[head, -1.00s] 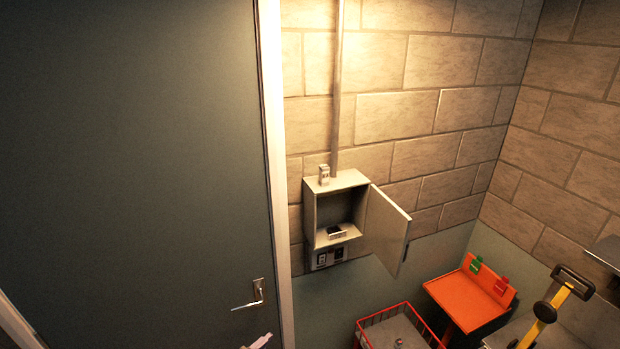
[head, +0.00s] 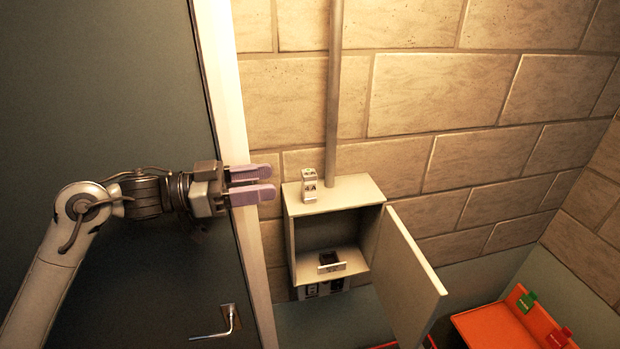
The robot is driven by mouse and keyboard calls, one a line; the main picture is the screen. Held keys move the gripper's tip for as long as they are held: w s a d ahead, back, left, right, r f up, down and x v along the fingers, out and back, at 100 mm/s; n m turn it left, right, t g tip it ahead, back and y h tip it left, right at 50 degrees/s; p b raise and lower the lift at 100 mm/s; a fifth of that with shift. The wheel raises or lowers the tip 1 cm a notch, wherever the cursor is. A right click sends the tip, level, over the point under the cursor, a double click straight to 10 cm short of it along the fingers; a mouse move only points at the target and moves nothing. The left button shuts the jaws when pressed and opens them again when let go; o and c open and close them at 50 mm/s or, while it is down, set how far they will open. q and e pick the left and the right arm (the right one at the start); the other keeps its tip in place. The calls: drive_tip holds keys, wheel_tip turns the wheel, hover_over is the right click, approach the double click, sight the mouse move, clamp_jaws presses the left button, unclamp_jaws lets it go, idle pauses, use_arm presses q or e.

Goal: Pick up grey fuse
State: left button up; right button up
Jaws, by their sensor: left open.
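A small light grey block-shaped piece, which looks like the grey fuse (head: 310,185), stands upright on top of the open wall box (head: 345,193). My left gripper (head: 270,183) comes in from the left with its purple fingers open and empty. It points right, at about the height of the fuse in the picture, with a gap between the fingertips and the fuse. Inside the box, a dark holder with a pale front plate (head: 332,267) sits on the floor of the box. My right gripper is not in view.
The box door (head: 408,275) hangs open to the right. A grey conduit (head: 333,90) rises from the box top close behind the fuse. A door with a lever handle (head: 215,335) is at the left. An orange stand (head: 490,328) with green and red tags is at lower right.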

sight(303, 177)
use_arm(q)
drive_tip(key=p+x, duration=0.1)
drive_tip(key=x, duration=0.4)
drive_tip(key=shift+s+r+p, duration=0.1)
drive_tip(key=shift+p, duration=0.25)
drive_tip(key=shift+d, duration=0.4)
drive_tip(key=shift+w+f+p+x, duration=0.15)
drive_tip(key=shift+p+x, duration=0.6)
drive_tip(key=shift+x, duration=0.45)
drive_tip(key=shift+w+f+p+x, duration=0.1)
drive_tip(key=shift+p+x, duration=0.6)
drive_tip(key=shift+x, duration=0.55)
drive_tip(key=shift+w+d+f, duration=0.1)
drive_tip(key=shift+d+f, duration=0.05)
drive_tip(key=shift+c, duration=0.4)
clamp_jaws()
